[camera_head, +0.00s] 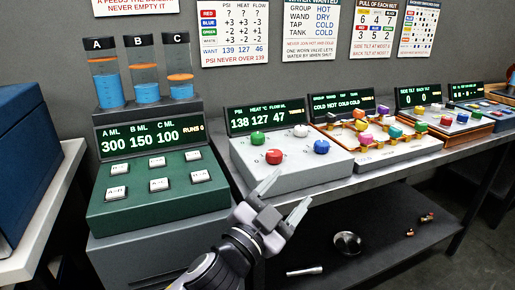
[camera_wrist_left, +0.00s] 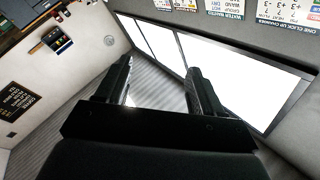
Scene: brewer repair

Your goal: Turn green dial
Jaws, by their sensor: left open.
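The green dial (camera_head: 257,139) sits at the back left of a light grey control box. Its display (camera_head: 265,118) reads 138, 127 and 47 under PSI, heat and flow. A white dial (camera_head: 275,132), a red dial (camera_head: 274,156) and a blue dial (camera_head: 321,147) share the box top. My left gripper (camera_head: 286,194) is open and empty in front of the box, below and right of the green dial and apart from it. In the left wrist view its two dark fingers (camera_wrist_left: 160,80) stand apart with nothing between them; no dial shows there. My right gripper is in neither view.
A green box (camera_head: 160,217) with white buttons and three tubes stands left. A box with coloured knobs (camera_head: 380,155) stands right. A wall poster (camera_head: 234,32) lists WANT 139, 127, 46. A round metal part (camera_head: 347,243) lies on the lower shelf.

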